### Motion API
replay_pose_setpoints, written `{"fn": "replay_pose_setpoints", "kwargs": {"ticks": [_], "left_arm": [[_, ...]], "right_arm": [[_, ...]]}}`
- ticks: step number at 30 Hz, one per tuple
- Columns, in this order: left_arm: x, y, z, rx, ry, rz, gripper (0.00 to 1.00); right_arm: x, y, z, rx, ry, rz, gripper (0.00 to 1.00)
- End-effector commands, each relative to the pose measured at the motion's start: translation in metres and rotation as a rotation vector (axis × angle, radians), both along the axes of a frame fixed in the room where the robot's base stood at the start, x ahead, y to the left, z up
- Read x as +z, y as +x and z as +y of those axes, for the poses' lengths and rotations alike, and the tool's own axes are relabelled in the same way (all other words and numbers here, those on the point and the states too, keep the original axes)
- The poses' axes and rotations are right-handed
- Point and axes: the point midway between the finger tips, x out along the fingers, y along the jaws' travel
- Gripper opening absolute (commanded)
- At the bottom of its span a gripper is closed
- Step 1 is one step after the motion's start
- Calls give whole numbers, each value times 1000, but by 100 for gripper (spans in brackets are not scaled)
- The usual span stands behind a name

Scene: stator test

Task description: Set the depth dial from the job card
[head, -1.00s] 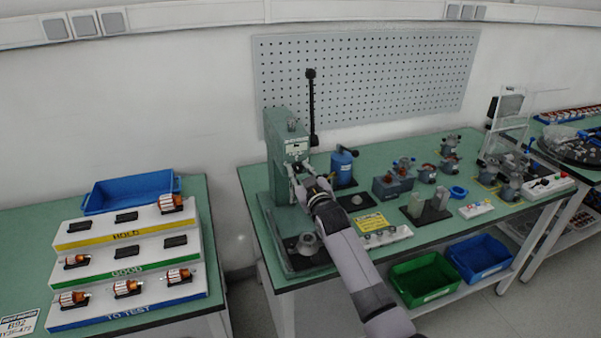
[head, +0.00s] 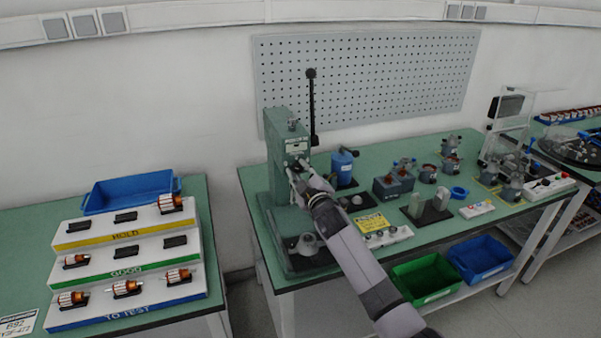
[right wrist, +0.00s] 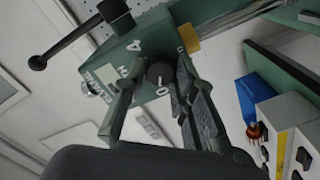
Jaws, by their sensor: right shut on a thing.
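The green press (head: 281,155) stands at the back left of the middle bench, with its black lever upright. My right gripper (head: 297,170) is at the front of the press head. In the right wrist view its fingers are on either side of a dark round knob (right wrist: 158,74) and shut on it. The knob sits on the green face among white markings, some partly hidden by the fingers. A yellow card (head: 372,222) lies on the bench right of my arm; its print is too small to read. My left gripper is not in view.
Several motor parts and fixtures fill the bench further right. The left bench holds a stepped rack (head: 130,255) and a blue bin (head: 130,190). A white card (head: 18,324) lies at its left edge.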

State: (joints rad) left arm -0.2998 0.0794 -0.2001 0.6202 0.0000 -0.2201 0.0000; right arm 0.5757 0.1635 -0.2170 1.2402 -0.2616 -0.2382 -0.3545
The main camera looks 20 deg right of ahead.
Motion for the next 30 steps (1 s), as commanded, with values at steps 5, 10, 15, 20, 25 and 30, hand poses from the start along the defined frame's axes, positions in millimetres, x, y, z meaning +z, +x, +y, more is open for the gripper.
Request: {"fn": "replay_pose_setpoints", "kwargs": {"ticks": [5, 10, 15, 20, 25, 30], "left_arm": [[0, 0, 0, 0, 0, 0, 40], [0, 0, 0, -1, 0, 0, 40], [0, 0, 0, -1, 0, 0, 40], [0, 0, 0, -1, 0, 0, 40], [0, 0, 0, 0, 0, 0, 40], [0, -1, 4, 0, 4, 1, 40]], "right_arm": [[0, 0, 0, 0, -6, 0, 0], [0, 0, 0, 0, -6, 0, 0], [0, 0, 0, 0, -5, 0, 36], [0, 0, 0, 0, -4, 0, 45], [0, 0, 0, 0, -3, 0, 45], [0, -2, 0, 0, -3, 0, 45]]}}
